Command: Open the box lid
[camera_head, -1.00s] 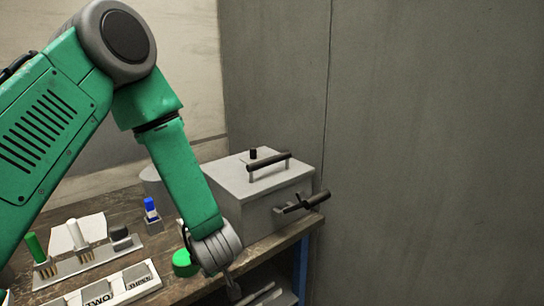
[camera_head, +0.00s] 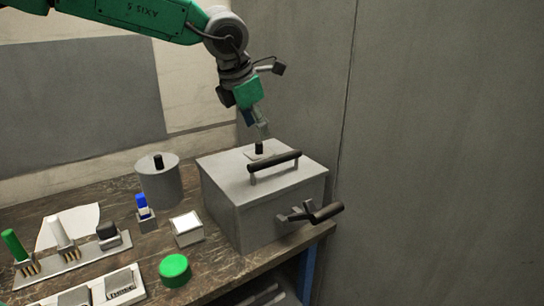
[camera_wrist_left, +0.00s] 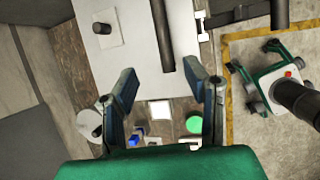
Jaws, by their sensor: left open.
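The grey box (camera_head: 262,215) stands at the right end of the table with its lid (camera_head: 220,172) shut. The lid carries a black bar handle (camera_head: 275,168) and a small black knob (camera_head: 259,148) behind it. My left gripper (camera_head: 263,130) is open and empty above the back of the lid, near the knob and apart from the handle. The right gripper is not in view.
A black side handle (camera_head: 315,212) sticks out from the box's front. A grey cylinder (camera_head: 158,182), a blue-capped item (camera_head: 143,205), a small white-topped block (camera_head: 187,228) and a green round button (camera_head: 174,269) stand left of the box. A grey wall (camera_head: 440,150) rises behind and right.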

